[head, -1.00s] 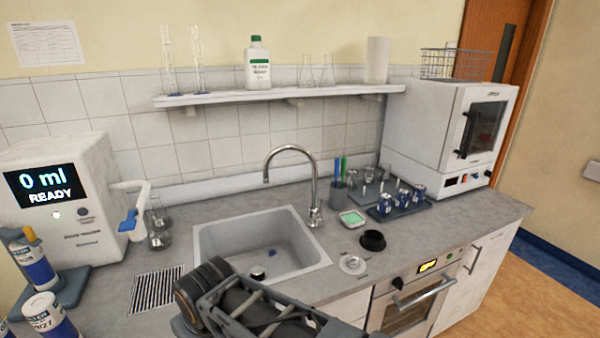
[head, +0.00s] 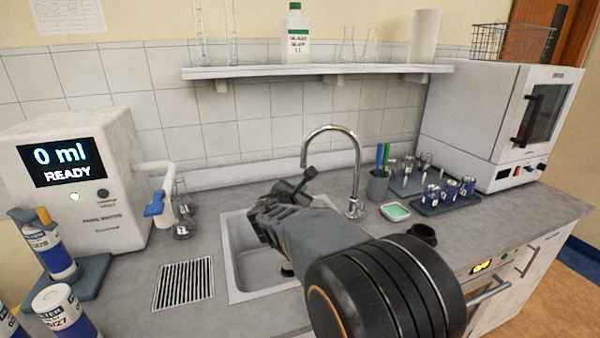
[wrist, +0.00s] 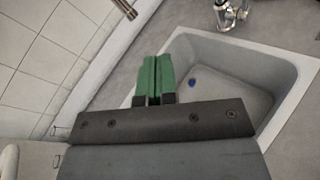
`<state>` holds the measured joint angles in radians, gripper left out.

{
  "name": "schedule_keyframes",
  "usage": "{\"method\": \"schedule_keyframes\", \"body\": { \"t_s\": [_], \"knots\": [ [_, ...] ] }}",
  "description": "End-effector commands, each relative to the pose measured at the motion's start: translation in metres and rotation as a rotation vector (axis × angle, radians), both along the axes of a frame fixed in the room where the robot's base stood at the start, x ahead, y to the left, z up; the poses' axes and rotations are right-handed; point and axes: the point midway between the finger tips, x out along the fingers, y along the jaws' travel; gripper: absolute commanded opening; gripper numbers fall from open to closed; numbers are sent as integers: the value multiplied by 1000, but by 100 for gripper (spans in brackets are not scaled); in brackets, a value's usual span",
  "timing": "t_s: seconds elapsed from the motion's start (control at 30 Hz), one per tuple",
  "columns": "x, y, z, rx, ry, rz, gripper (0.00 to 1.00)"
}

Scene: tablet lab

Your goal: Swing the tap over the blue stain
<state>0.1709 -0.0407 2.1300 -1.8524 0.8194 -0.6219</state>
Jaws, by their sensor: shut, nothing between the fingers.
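The chrome tap (head: 357,170) stands behind the sink (head: 231,262), its curved spout reaching left over the basin. In the wrist view the spout end (wrist: 125,8) shows at the top edge and the tap base (wrist: 232,14) at top right. The blue stain (wrist: 192,83) is a small spot on the basin floor in the wrist view; my arm hides it in the head view. My gripper (head: 303,178) is over the sink, just below the spout end in the head picture. Its green fingers (wrist: 154,78) are closed together with nothing between them. I see no contact with the tap.
A wall shelf (head: 300,71) with glassware and a bottle hangs above the sink. A dispenser (head: 75,190) stands left with a flask (head: 182,222). A pen cup (head: 378,186), green dish (head: 395,211) and blue rack (head: 440,207) stand right of the tap.

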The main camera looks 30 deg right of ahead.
Motion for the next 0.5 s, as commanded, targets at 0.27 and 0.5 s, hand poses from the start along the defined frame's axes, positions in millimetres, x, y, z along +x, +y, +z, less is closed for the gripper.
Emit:
{"method": "schedule_keyframes", "body": {
  "t_s": [0.27, 0.5],
  "knots": [
    [43, -1, -4, -316, 172, 156, 0],
    [64, -15, -2, -370, 201, 181, 0]
  ]
}}
